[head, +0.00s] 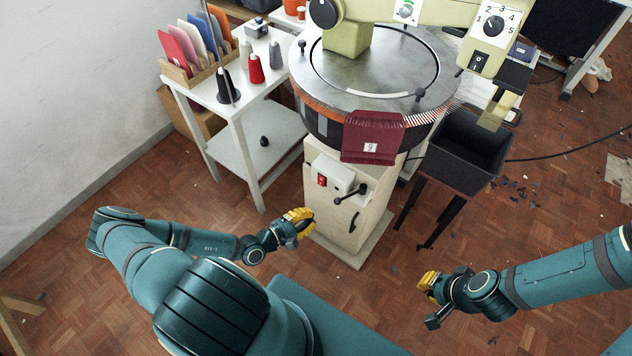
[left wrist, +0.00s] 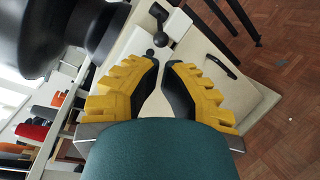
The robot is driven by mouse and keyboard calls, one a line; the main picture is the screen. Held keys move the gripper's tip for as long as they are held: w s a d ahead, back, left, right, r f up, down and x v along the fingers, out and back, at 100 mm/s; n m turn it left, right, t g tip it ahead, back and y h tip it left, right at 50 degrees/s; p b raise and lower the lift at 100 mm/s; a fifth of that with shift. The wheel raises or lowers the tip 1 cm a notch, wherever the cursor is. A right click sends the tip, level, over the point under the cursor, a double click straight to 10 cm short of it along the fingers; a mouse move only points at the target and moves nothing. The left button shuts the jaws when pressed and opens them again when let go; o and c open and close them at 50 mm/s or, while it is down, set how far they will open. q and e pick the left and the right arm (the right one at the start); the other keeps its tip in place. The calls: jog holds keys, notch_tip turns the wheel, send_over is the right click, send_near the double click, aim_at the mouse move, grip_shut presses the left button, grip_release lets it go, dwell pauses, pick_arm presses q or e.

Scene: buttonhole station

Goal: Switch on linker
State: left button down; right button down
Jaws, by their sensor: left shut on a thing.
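The linker is a round steel-topped machine (head: 375,70) with a ring of points, on a cream cabinet (head: 345,215). A red rocker switch (head: 322,181) sits on a white box (head: 337,176) on the cabinet front; a black ball lever (head: 352,194) is beside it. My left gripper (head: 312,217) is in front of the cabinet, below the switch in the head view and apart from it. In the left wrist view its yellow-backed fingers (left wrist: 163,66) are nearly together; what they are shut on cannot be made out. The switch is not visible there. My right gripper (head: 426,284) hangs over the floor.
A maroon knitted piece (head: 372,138) hangs on the dial's front. A black bin (head: 465,150) on a dark stand is right of the cabinet. A white side table (head: 238,105) with yarn cones is at left. The parquet floor in front is mostly clear.

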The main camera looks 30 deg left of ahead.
aim_at(318, 181)
pick_arm(q)
jog(key=a+f+m+t+y, duration=0.1)
jog(key=a+f+m+y, duration=0.1)
jog(key=a+y, duration=0.3)
jog(key=shift+s+a, duration=0.15)
jog(key=shift+a, duration=0.85)
pick_arm(e)
jog(key=shift+w+a+r, duration=0.15)
jog(key=shift+w+r, duration=0.1)
jog(key=shift+w, duration=0.25)
